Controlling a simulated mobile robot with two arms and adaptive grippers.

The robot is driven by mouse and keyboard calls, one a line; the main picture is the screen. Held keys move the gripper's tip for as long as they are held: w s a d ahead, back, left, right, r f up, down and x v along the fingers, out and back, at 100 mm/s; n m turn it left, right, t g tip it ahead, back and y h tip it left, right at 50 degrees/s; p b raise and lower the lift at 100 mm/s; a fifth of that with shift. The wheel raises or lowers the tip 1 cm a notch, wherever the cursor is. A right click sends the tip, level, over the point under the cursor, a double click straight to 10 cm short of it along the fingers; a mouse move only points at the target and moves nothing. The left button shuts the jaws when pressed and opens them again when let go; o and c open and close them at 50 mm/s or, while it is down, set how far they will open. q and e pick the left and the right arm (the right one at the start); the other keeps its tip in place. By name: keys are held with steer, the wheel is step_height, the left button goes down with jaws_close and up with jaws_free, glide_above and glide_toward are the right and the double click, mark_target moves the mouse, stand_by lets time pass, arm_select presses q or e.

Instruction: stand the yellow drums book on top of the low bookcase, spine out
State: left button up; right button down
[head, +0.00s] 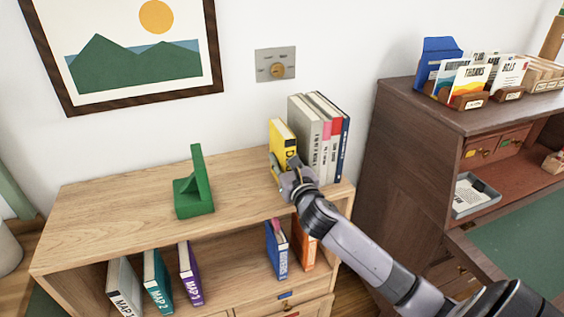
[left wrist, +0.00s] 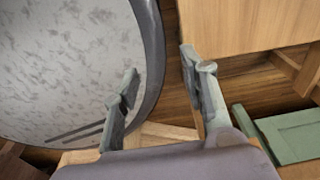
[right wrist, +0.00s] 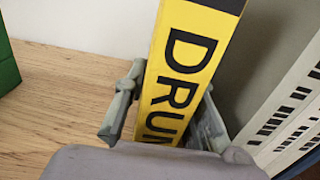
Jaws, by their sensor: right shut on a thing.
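The yellow drums book (head: 281,137) stands upright on top of the low bookcase (head: 120,210), at the left end of a row of books. Its spine faces out; the letters "DRUM" show in the right wrist view on the book (right wrist: 190,65). My right gripper (head: 284,172) is shut on the book, one finger on each side of the spine (right wrist: 165,110). The book's lower end is hidden behind the gripper. My left gripper (left wrist: 155,85) is open and empty, apart from the bookcase, near a round grey surface.
Grey, white, red and blue books (head: 318,130) stand just right of the drums book. A green bookend (head: 195,190) stands to the left, with clear wood between. A dark desk (head: 400,150) is at the right. Several books (head: 158,280) stand on the shelf below.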

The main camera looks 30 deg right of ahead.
steer(key=shift+f, duration=0.1)
steer(key=c, duration=1.8)
jaws_free()
steer(key=shift+f, duration=0.15)
steer(key=o, duration=0.5)
steer(key=shift+s, duration=0.1)
steer(key=b+v, duration=0.1)
steer(key=v, duration=1)
steer(key=shift+s+a, duration=0.2)
steer(key=shift+s, duration=0.2)
